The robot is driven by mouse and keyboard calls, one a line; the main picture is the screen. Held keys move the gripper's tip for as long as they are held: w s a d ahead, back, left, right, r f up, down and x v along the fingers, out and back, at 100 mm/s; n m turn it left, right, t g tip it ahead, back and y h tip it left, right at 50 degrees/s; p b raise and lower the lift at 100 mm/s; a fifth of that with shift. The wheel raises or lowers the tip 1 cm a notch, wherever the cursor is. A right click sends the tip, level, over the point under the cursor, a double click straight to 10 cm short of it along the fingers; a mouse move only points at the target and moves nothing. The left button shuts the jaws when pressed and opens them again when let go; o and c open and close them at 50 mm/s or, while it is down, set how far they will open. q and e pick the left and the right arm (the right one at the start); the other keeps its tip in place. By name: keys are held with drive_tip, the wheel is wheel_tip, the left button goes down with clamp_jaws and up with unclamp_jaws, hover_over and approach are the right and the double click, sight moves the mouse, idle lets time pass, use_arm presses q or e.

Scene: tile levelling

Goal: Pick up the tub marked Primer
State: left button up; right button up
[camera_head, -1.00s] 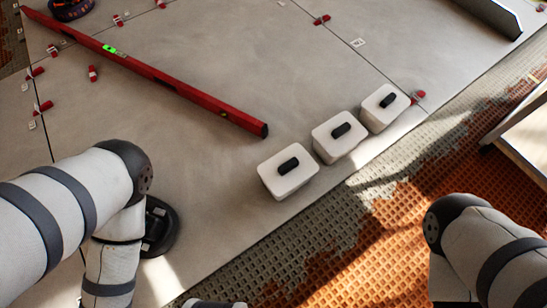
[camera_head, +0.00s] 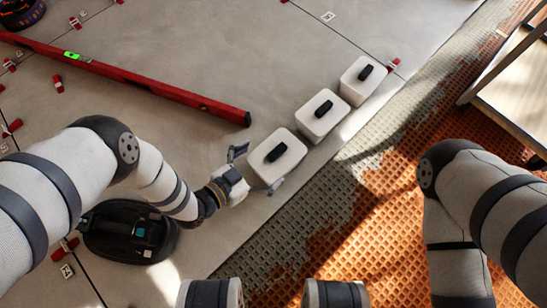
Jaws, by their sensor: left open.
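Three white tubs with black handles on their lids stand in a diagonal row near the tiles' edge: a near tub (camera_head: 276,158), a middle tub (camera_head: 322,116) and a far tub (camera_head: 362,80). No label is readable, so I cannot tell which is marked Primer. My left gripper (camera_head: 256,170) is open at the near tub, with one finger at its left and the other at its lower front side. I cannot tell whether the fingers touch it. My right arm shows at the right, but its gripper is out of view.
A red spirit level (camera_head: 150,84) lies on the grey tiles, its end close to the near tub. A black tool (camera_head: 115,232) lies below my left arm. Red clips mark the tile joints. A wooden-edged stand (camera_head: 515,100) is at the right.

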sight(273, 154)
use_arm(q)
drive_tip(key=b+x, duration=0.2)
drive_tip(key=x, duration=0.3)
drive_tip(key=shift+w+d+b, duration=0.15)
drive_tip(key=shift+w+b, duration=0.15)
drive_tip(key=shift+w, duration=0.05)
drive_tip(key=shift+w+d, duration=0.25)
clamp_jaws()
